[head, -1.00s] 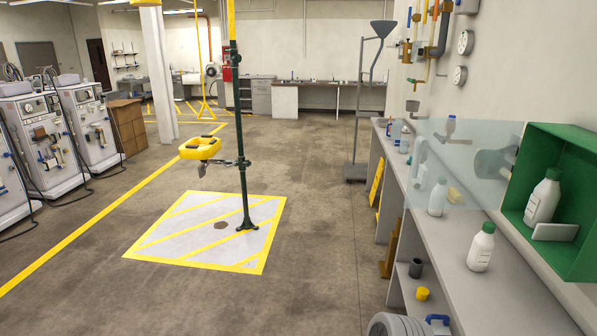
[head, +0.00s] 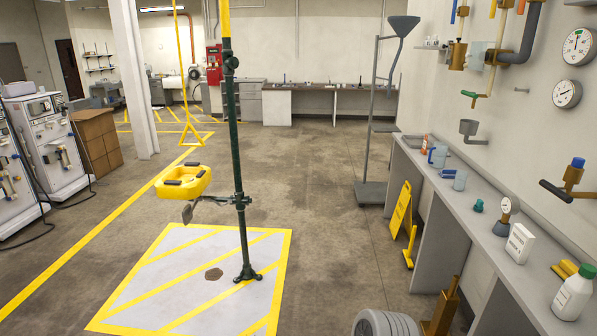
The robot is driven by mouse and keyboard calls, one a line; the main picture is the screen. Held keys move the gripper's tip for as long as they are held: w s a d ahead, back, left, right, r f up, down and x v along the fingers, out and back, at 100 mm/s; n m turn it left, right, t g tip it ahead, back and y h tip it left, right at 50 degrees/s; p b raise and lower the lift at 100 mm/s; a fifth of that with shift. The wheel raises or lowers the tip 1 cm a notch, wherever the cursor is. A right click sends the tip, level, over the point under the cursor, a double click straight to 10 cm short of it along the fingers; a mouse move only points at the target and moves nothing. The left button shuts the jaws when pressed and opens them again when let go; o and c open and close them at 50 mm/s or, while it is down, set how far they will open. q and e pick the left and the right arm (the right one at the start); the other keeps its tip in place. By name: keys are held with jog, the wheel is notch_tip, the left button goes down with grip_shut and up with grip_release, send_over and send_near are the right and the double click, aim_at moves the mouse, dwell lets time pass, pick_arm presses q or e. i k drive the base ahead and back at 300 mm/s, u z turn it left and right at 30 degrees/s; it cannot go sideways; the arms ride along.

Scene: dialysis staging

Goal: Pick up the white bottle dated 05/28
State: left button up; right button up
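A white bottle with a green cap (head: 572,294) stands upright on the grey side counter (head: 485,238) at the lower right of the head view. Its label shows only as faint marks, and I cannot read a date on it. No other white bottle is in view now.
A yellow eyewash basin (head: 183,182) is left.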

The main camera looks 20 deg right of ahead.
aim_at(570, 300)
jog(key=z, duration=0.4)
jog(key=i, duration=1.85)
jog(key=z, duration=2.05)
jog(key=i, duration=1)
jog(key=z, duration=0.8)
